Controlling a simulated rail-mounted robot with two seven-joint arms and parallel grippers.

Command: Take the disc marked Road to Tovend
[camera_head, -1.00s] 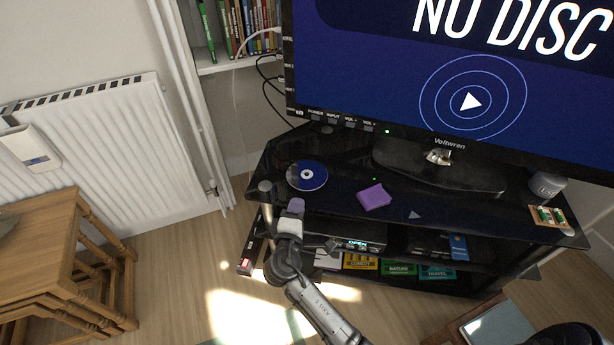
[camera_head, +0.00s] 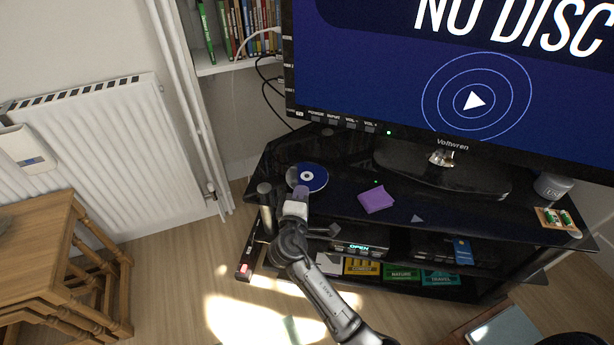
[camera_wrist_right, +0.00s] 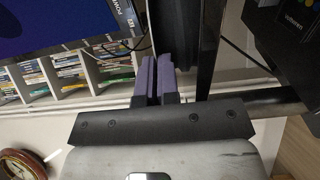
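A blue disc (camera_head: 312,177) with a pale centre lies on the black TV stand's top (camera_head: 340,205), near its left end. Its label is too small to read. My right gripper (camera_head: 301,192) is at the disc's near edge in the head view and covers a little of it. Whether it touches the disc is unclear. In the right wrist view, the purple fingers (camera_wrist_right: 156,80) are close together with a narrow gap, and no disc shows clearly between them. My left gripper is out of view.
The TV (camera_head: 450,146) stands behind, reading "NO DISC". A player showing "OPEN" (camera_head: 359,247) and several coloured cases (camera_head: 400,272) are on the shelves below. A grey cup (camera_head: 549,186) stands at the right end.

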